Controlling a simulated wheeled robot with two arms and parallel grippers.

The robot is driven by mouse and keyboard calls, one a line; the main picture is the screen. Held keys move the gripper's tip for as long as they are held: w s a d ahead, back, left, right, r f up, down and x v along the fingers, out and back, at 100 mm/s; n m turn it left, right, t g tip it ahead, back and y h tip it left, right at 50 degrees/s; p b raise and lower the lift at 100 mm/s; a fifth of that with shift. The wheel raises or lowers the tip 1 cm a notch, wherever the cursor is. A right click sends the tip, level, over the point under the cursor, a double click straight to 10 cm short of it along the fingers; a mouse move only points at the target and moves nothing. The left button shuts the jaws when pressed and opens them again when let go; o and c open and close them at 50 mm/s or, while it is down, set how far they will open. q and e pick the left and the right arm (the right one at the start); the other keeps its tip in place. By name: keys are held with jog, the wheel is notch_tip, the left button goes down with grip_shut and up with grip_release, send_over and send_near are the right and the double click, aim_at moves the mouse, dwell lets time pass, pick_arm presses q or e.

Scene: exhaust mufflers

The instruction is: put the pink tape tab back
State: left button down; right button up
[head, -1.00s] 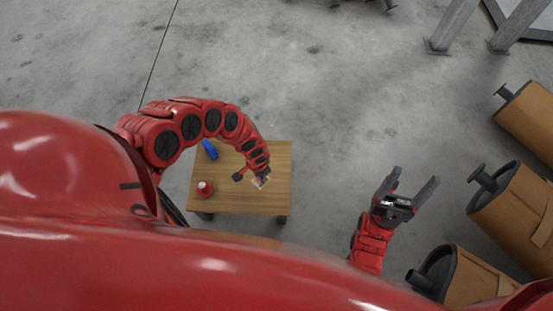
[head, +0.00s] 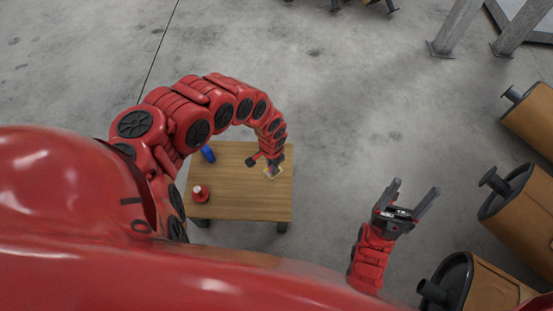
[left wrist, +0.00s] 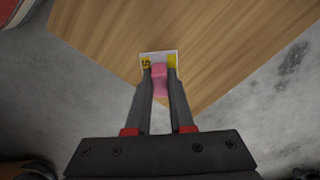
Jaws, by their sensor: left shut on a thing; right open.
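A pink tape tab (left wrist: 159,82) is between the fingertips of my left gripper (left wrist: 160,74) in the left wrist view. The gripper is shut on it. A small white card with yellow patches (left wrist: 158,55) lies right at the fingertips, against the pink tab. In the head view my left gripper (head: 272,164) and the pale card (head: 273,173) are over the right part of the small wooden table (head: 240,205). I cannot tell whether the card touches the tabletop. My right gripper (head: 412,202) is open and empty, off to the right of the table.
A blue object (head: 208,154) is at the table's far left. A red object with a white top (head: 201,193) is at its near left. Brown mufflers (head: 525,210) stand along the right.

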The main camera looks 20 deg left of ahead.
pick_arm(q)
jog(key=w, duration=0.2)
jog(key=w+b, duration=0.1)
jog(key=w, duration=0.3)
jog(key=shift+a+f+b, duration=0.2)
jog(key=shift+f+b, duration=0.55)
notch_tip(320, 180, down, 3)
jog(key=shift+r+b, duration=0.1)
jog(key=shift+b, duration=0.75)
jog(key=c, duration=0.8)
grip_release()
